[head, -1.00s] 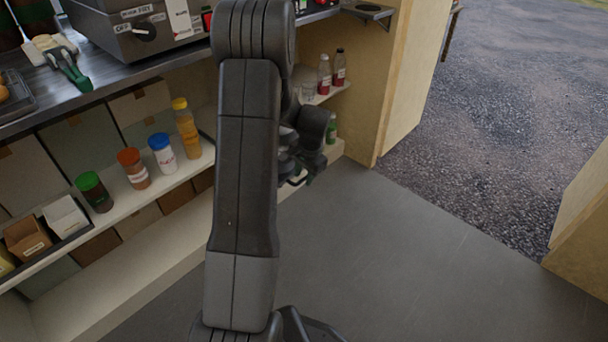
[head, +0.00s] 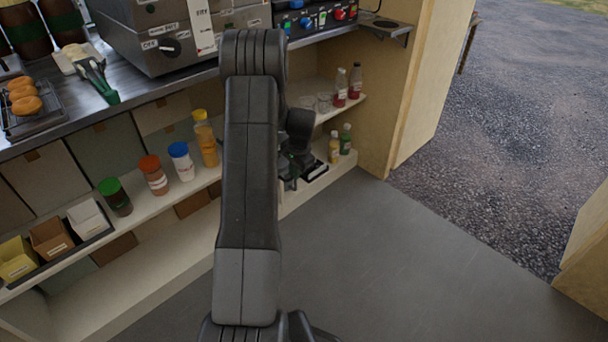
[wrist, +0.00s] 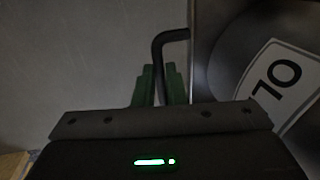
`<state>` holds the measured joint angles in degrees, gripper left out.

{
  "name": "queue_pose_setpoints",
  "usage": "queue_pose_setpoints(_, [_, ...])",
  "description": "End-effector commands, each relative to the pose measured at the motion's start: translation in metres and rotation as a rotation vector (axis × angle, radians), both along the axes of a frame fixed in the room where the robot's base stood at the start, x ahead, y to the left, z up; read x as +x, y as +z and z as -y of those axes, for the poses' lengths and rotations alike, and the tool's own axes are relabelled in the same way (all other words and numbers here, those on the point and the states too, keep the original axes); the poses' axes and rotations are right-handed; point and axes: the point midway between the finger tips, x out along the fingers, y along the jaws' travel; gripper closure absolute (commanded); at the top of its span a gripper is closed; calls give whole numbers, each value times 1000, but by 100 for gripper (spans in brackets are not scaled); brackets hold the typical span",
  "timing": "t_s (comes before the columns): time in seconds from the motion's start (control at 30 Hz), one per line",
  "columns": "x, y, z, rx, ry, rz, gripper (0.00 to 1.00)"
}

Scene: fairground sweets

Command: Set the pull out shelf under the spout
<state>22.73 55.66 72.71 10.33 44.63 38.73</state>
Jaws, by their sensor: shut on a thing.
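My gripper (wrist: 160,82) has its green fingers shut on a black bent handle (wrist: 159,48) in the wrist view. The handle's upper end runs right to a dark grey metal panel (wrist: 212,30). A white label, partly cut off, sits on that panel. In the head view my gripper (head: 292,172) is low in front of the lower shelves, and my arm hides most of it. The handle cannot be made out there. I cannot tell from the head view which part is the pull out shelf, and no spout is clearly visible.
A steel counter (head: 135,92) carries a grey box with a dial (head: 165,47) and a panel of coloured knobs (head: 315,20). Jars and bottles stand on the lower shelf (head: 150,207). Sauce bottles (head: 348,87) stand at the right. The grey floor (head: 370,260) is clear.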

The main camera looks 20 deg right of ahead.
Motion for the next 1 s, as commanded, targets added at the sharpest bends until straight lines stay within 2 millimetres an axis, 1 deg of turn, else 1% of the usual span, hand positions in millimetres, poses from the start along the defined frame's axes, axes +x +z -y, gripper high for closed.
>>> queue_pose_setpoints(0.27, [1,0,0,-1,0,2,100])
queue_pose_setpoints(0.3, [0,0,0,-2,0,1,82])
queue_pose_setpoints(0.37, [0,0,0,-1,0,0,70])
queue_pose_setpoints(0.4, [0,0,0,-1,0,0,68])
queue_pose_setpoints(0.63, [0,0,0,-1,0,0,68])
queue_pose_setpoints(0.73, [0,5,1,-1,0,0,68])
queue_pose_setpoints(0.87, [-3,23,2,-1,-1,2,68])
queue_pose_setpoints(1.0, [-8,55,4,-1,-1,3,68])
